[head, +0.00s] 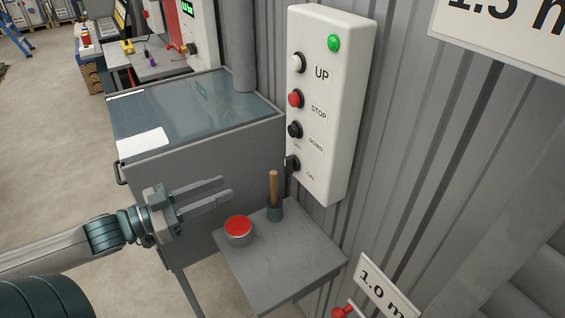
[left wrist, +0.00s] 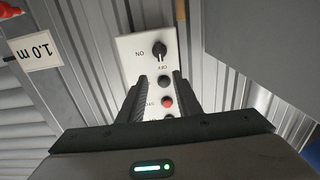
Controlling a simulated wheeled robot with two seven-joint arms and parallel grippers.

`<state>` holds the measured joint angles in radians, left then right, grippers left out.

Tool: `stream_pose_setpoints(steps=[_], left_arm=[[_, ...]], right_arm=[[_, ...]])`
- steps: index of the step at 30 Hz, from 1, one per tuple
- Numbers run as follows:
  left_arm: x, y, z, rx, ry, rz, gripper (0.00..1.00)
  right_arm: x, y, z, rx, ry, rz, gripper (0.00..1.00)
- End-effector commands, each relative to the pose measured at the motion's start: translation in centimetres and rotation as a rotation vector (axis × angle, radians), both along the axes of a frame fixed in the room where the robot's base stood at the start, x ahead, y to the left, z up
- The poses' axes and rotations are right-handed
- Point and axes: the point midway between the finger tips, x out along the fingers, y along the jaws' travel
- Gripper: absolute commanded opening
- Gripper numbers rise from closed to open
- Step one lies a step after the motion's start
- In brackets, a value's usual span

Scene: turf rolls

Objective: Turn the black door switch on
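The black door switch (head: 292,164) is a rotary knob at the bottom of a white control box (head: 346,100) on the corrugated wall. Its handle stands roughly upright, in line with the OFF label above it; the ON label is to its lower right. In the left wrist view the switch (left wrist: 159,49) shows upside down, beyond and between my fingertips. My left gripper (head: 231,187) is open and empty, to the left of the switch and apart from it. It also shows in the left wrist view (left wrist: 160,90). My right gripper is not in view.
Above the switch are black DOWN (head: 295,129), red STOP (head: 295,99) and white UP (head: 299,62) buttons and a green lamp (head: 334,43). A grey glass-topped cabinet (head: 200,105) stands behind.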

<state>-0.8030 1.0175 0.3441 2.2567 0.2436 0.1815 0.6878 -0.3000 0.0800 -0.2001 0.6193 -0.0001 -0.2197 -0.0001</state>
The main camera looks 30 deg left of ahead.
Motion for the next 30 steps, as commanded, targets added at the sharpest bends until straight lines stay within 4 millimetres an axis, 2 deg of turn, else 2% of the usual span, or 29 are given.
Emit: stream_pose_setpoints(steps=[11,30], left_arm=[[0.8,-0.4,0.0,0.000,-0.001,0.002,0.31],[5.2,-3.0,0.1,0.001,-0.002,0.001,0.31]], right_arm=[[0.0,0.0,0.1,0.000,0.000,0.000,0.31],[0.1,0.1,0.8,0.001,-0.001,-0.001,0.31]])
